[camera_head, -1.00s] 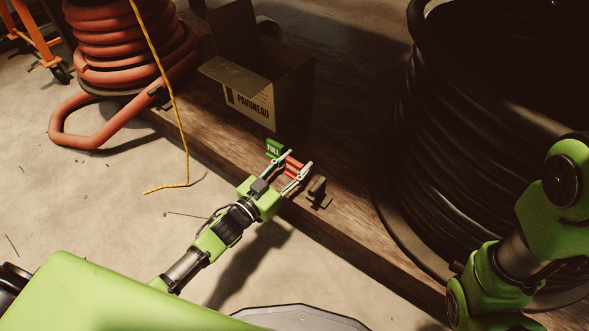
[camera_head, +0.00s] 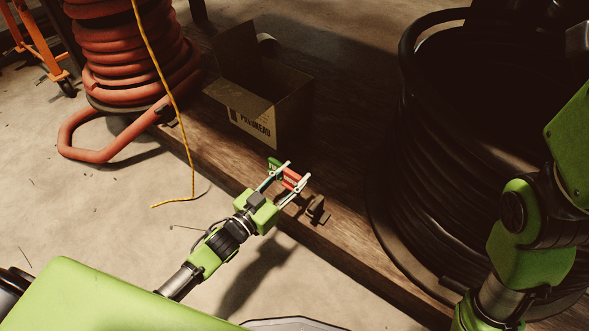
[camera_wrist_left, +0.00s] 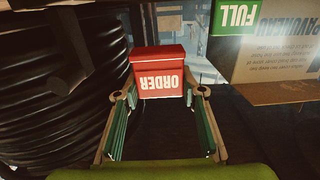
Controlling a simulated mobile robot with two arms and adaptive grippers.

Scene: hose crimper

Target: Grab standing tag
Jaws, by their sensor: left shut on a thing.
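The red tag (camera_head: 291,178) stands upright between the fingers of my left gripper (camera_head: 298,171), above the edge of the wooden platform. In the left wrist view the red tag (camera_wrist_left: 160,75) reads "ORDER", and the gripper (camera_wrist_left: 159,95) is shut on it, one finger at each side. A green tag (camera_head: 273,163) is just left of the gripper, partly behind a finger. It reads "FULL" in the wrist view (camera_wrist_left: 237,14). My right arm shows at the right, but its gripper is not clearly visible.
An open cardboard box (camera_head: 262,120) stands behind the tags. A small brown block-like piece (camera_head: 317,209) sits right of the gripper. A large black hose coil (camera_head: 440,150) fills the right. A red hose coil (camera_head: 128,60) and a yellow cord (camera_head: 165,85) are at the left.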

